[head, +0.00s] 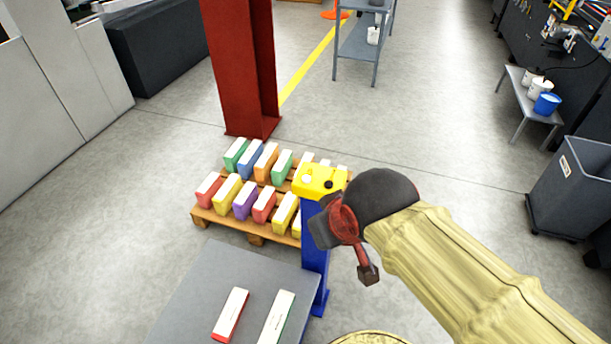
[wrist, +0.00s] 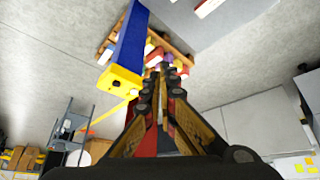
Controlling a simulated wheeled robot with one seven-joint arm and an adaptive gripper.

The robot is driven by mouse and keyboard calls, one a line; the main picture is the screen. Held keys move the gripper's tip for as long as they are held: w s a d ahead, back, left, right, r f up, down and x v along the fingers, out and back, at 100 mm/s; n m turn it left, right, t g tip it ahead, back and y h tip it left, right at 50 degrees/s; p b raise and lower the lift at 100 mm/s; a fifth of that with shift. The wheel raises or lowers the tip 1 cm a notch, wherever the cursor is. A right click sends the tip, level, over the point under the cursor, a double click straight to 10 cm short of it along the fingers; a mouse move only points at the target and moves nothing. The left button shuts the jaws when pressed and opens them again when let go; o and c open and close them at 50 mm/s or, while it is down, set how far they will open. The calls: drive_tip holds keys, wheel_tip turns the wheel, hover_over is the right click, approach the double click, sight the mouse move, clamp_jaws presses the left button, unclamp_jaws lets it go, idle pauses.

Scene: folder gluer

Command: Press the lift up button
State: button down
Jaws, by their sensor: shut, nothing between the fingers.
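A yellow control box (head: 320,180) sits on top of a blue post (head: 315,245). Its top carries a white button (head: 308,178) and a black button (head: 328,184). I cannot read which one is lift up. My gripper (head: 368,274) is shut and empty, with its fingers pointing down, right of the post and apart from the box. In the wrist view the yellow box (wrist: 120,78) and blue post (wrist: 130,40) are left of my gripper (wrist: 160,80).
A grey lift table (head: 215,275) with two cartons stands left of the post. Behind it is a wooden pallet (head: 230,222) with several coloured cartons. A red column (head: 243,70) rises beyond. A grey bin (head: 570,185) stands at the right. The floor between is clear.

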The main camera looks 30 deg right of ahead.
drive_tip(key=w+d+r+n+t+h+p, duration=0.25)
drive_tip(key=w+d+r+p, duration=0.35)
drive_tip(key=w+d, duration=0.45)
drive_tip(key=n+y+p, duration=0.7)
drive_tip(key=n+p, duration=0.5)
drive_tip(key=p, duration=0.4)
hover_over(305, 180)
wheel_tip(305, 180, down, 8)
drive_tip(key=shift+f, duration=0.25)
drive_tip(key=shift+d, duration=0.1)
wheel_tip(305, 180, down, 7)
drive_tip(key=b, duration=0.7)
drive_tip(key=shift+r, duration=0.1)
drive_tip(key=shift+w+f+b, duration=0.1)
drive_tip(key=shift+f+b, duration=0.55)
drive_tip(key=shift+f, duration=0.3)
drive_tip(key=shift+f, duration=0.1)
